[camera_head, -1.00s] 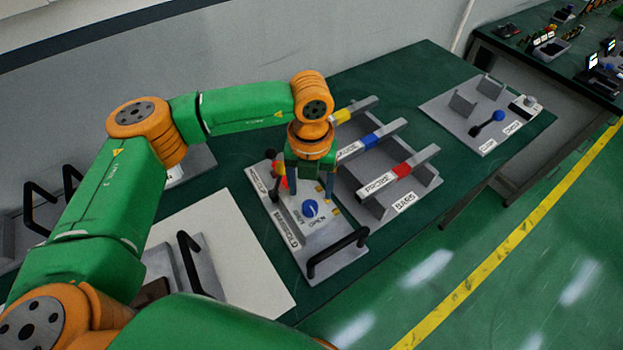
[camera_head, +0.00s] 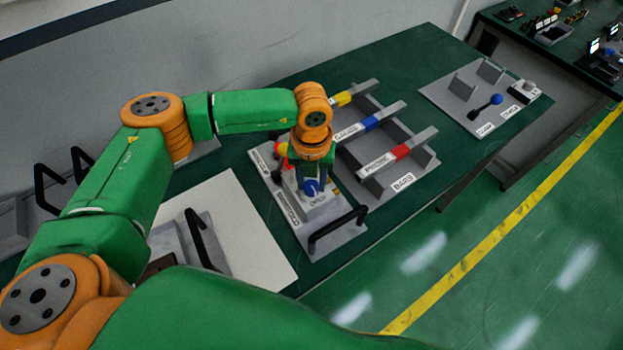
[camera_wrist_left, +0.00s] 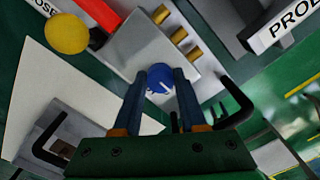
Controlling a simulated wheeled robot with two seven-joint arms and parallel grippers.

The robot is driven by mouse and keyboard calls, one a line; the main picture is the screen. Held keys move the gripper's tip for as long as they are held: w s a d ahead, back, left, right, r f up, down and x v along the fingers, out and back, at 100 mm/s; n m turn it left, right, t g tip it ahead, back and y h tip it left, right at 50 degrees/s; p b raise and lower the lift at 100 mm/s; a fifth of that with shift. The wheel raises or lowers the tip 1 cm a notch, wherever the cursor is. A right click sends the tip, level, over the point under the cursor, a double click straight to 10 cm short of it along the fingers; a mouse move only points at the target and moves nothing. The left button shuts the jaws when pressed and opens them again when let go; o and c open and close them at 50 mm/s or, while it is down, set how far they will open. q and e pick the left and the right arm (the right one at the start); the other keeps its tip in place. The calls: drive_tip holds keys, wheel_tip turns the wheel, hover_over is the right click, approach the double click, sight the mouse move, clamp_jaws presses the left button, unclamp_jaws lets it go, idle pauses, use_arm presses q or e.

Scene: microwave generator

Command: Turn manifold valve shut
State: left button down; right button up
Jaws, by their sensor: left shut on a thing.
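The manifold valve is a round blue knob (camera_head: 311,188) with a white mark, on a raised block of the grey manifold plate (camera_head: 338,240). In the left wrist view the knob (camera_wrist_left: 160,77) sits between the two fingertips. My left gripper (camera_head: 311,183) points down over the block and is shut on the knob. In the left wrist view its fingers (camera_wrist_left: 160,85) reach the knob's sides. The label on the block is partly hidden by the gripper. My right gripper is not in view.
A black handle (camera_head: 337,229) stands on the plate's near edge. Red and yellow parts (camera_head: 283,152) are close behind the gripper. A rack of grey bars (camera_head: 395,160) is just right. A white board (camera_head: 225,225) lies left. A blue-knobbed lever (camera_head: 495,100) stands at the far right.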

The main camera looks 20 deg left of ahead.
use_arm(q)
drive_tip(key=shift+f+m+b, duration=0.15)
drive_tip(key=shift+m+b, duration=0.15)
drive_tip(key=shift+b, duration=0.15)
drive_tip(key=m+b, duration=0.6)
drive_tip(key=b, duration=0.1)
drive_tip(key=shift+d+f+m, duration=0.1)
drive_tip(key=shift+m, duration=0.3)
drive_tip(key=shift+m+b, duration=0.9)
drive_tip(key=shift+b, duration=0.1)
drive_tip(key=m+b, duration=0.2)
drive_tip(key=m, duration=0.2)
drive_tip(key=shift+b, duration=0.35)
drive_tip(key=shift+r+m+b, duration=0.15)
drive_tip(key=shift+m+b, duration=0.2)
drive_tip(key=shift+m, duration=0.75)
drive_tip(key=shift+r+m+b, duration=0.1)
drive_tip(key=shift+m+b, duration=0.25)
drive_tip(key=shift+m, duration=0.75)
drive_tip(key=shift+c, duration=2.2)
unclamp_jaws()
drive_tip(key=shift+s, duration=0.1)
